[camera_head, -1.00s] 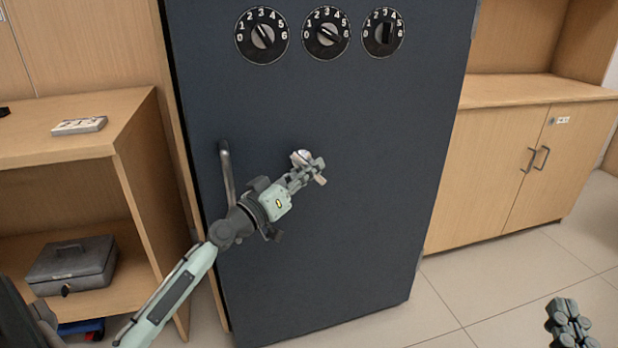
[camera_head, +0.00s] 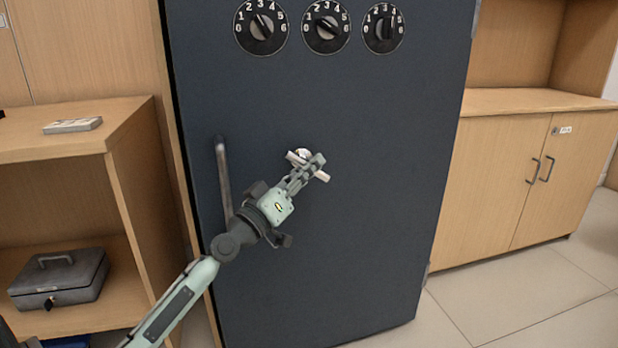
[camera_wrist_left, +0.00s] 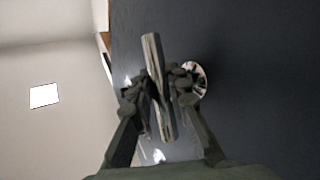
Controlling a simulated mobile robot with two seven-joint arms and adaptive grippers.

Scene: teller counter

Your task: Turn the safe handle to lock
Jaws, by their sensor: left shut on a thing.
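The dark blue safe (camera_head: 370,180) stands upright in front of me with its door closed. Its silver handle (camera_head: 321,175) sits near the middle of the door on a round hub, with its bar slanting down to the right. My left gripper (camera_head: 310,169) is at the handle and partly hides it. In the left wrist view the handle bar (camera_wrist_left: 153,60) lies between the two fingers (camera_wrist_left: 160,95), which are closed on it. The round hub (camera_wrist_left: 196,78) shows just behind the right finger. My right gripper is out of view.
Three numbered dials (camera_head: 326,27) line the top of the door. A vertical grey pull bar (camera_head: 223,180) is at its left. A wooden shelf (camera_head: 75,145) with a grey cash box (camera_head: 60,278) stands left, a wooden cabinet (camera_head: 490,180) right. Open floor lies lower right.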

